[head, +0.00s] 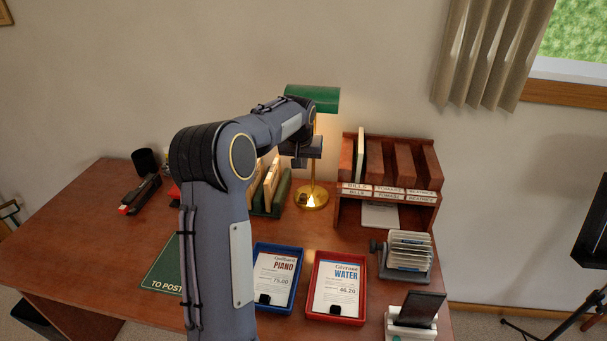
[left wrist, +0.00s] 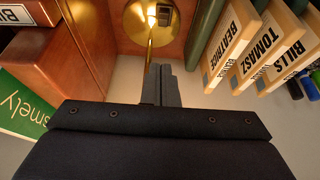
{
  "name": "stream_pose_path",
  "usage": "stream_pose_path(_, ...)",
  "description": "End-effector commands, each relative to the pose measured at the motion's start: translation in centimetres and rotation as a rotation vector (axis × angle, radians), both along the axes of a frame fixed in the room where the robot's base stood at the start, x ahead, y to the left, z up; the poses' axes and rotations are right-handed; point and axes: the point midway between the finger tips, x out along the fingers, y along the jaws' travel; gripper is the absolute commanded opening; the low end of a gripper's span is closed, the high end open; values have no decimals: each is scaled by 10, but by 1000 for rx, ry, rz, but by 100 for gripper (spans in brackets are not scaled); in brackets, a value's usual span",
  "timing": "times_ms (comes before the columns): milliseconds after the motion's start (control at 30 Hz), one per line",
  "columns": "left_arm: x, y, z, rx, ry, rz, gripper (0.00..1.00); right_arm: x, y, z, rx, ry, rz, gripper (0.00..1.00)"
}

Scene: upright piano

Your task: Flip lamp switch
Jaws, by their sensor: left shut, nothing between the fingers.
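The desk lamp has a green shade (head: 313,98), a thin brass stem and a round brass base (head: 311,199) on the desk. A warm glow shows under the shade and on the base. In the left wrist view the base (left wrist: 137,32) is at the top, with a small dark lamp switch (left wrist: 164,15) on it. My left gripper (head: 299,163) is in front of the stem, above the base. Its fingers (left wrist: 160,70) are shut and empty, pointing toward the base near the switch. I cannot tell if they touch anything. My right gripper is not in view.
Labelled files (left wrist: 236,42) stand right beside the lamp in the left wrist view. A wooden organizer (head: 390,195) stands right of the lamp. A blue tray (head: 295,290) and a red tray (head: 360,315) lie in front. The left desk surface (head: 90,215) is mostly clear.

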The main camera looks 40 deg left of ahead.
Motion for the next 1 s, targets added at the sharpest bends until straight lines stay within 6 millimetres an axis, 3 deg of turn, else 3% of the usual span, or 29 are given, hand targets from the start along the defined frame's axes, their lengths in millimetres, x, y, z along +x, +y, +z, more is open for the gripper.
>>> stream_pose_path(433, 30, 17, -85, -1, 4, 0, 0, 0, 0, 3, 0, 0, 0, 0)
stream_pose_path(500, 25, 14, -95, -2, 4, -1, 0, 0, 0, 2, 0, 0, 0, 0)
stream_pose_path(700, 18, 11, -114, 0, 1, -1, 0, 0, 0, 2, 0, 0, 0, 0)
stream_pose_path(1000, 16, 9, -118, 0, 0, 0, 0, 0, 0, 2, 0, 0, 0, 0)
